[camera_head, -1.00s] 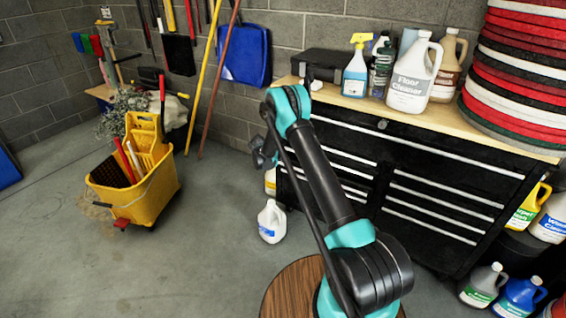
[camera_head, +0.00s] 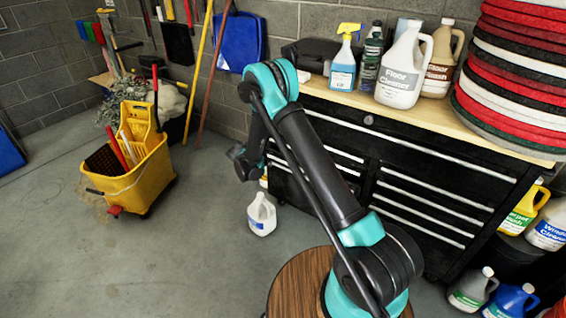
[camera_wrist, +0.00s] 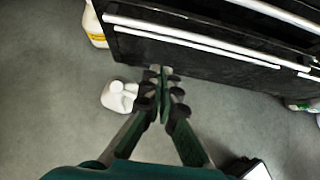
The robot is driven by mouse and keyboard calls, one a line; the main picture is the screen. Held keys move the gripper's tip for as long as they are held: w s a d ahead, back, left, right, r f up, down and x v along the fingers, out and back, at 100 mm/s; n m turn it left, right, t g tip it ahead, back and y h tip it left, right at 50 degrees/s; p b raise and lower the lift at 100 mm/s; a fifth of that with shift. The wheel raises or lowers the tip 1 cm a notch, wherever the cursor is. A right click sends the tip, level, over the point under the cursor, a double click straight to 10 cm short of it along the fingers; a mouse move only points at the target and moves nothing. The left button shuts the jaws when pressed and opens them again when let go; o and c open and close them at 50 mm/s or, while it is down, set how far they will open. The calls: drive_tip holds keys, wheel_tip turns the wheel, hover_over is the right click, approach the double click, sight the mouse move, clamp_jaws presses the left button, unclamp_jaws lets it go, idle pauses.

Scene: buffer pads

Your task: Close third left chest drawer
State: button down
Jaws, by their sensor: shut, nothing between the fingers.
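The black tool chest (camera_head: 440,170) stands against the wall with silver strip handles on its drawers. My arm covers much of its left drawer column (camera_head: 340,152) in the head view. In the wrist view, the chest's drawer front (camera_wrist: 150,48) with a long pale handle (camera_wrist: 190,38) fills the top. I cannot tell which drawer is third or how far it stands out. My gripper (camera_wrist: 163,72) is shut and empty, its tips pictured at the lower edge of the chest front; contact is unclear. In the head view it shows blurred (camera_head: 242,160), left of the chest.
A yellow mop bucket (camera_head: 130,180) stands farther left. Cleaner bottles (camera_head: 402,70) and stacked pads (camera_head: 515,80) top the chest. Floor at left is open.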

sight(286, 159)
drive_tip(key=w+d+r+x, duration=0.1)
drive_tip(key=x, duration=1.2)
drive_tip(key=shift+r, duration=0.3)
drive_tip(key=shift+w, duration=0.15)
drive_tip(key=w+d, duration=0.1)
drive_tip(key=w, duration=0.1)
drive_tip(key=w+d, duration=0.1)
drive_tip(key=shift+w+d, duration=0.35)
drive_tip(key=shift+w, duration=0.05)
